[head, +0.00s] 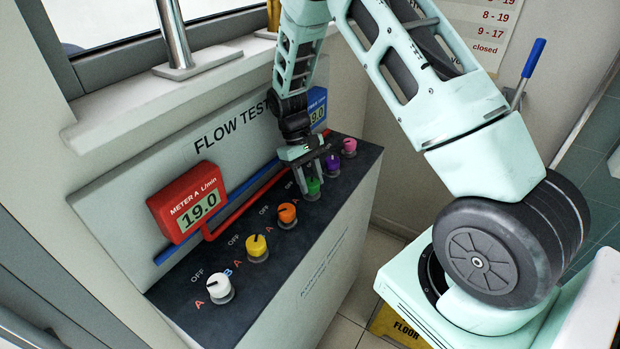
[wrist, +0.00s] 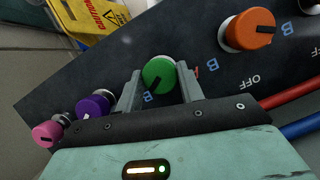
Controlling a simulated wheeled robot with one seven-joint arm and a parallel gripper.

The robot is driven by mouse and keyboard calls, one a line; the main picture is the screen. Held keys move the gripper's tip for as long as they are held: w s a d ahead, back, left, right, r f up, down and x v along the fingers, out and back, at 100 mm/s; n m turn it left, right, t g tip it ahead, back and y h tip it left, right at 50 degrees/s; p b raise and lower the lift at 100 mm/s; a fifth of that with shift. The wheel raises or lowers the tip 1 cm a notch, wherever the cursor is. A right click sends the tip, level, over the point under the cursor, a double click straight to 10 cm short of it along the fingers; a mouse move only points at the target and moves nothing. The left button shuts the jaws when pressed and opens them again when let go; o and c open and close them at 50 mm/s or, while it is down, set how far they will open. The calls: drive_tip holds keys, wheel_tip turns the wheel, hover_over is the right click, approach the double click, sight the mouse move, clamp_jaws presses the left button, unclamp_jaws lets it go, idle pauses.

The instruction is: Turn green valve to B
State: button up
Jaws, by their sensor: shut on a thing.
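The green valve (wrist: 158,73) is a round knob on the dark panel top, between the two fingers of my gripper (wrist: 159,90) in the wrist view. The fingers are shut on its sides. A dark pointer line on the knob slants to the lower left, on the side of a blue B (wrist: 148,98). A red letter (wrist: 196,70) to its right is partly hidden by a finger. In the head view the green valve (head: 313,187) shows just below my gripper (head: 308,175).
Purple (head: 332,162) and pink (head: 349,146) valves stand beyond the green one; orange (head: 287,214), yellow (head: 257,247) and white (head: 219,288) ones stand nearer. Red meter A (head: 190,203) reads 19.0. A blue meter (head: 317,108) is partly hidden behind my arm.

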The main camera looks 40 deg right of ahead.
sight(310, 181)
idle(0.3)
drive_tip(key=o, duration=1)
drive_tip(key=shift+r, duration=0.1)
wheel_tip(310, 181, up, 10)
drive_tip(key=shift+f+b, duration=0.1)
drive_tip(key=shift+b, duration=1.05)
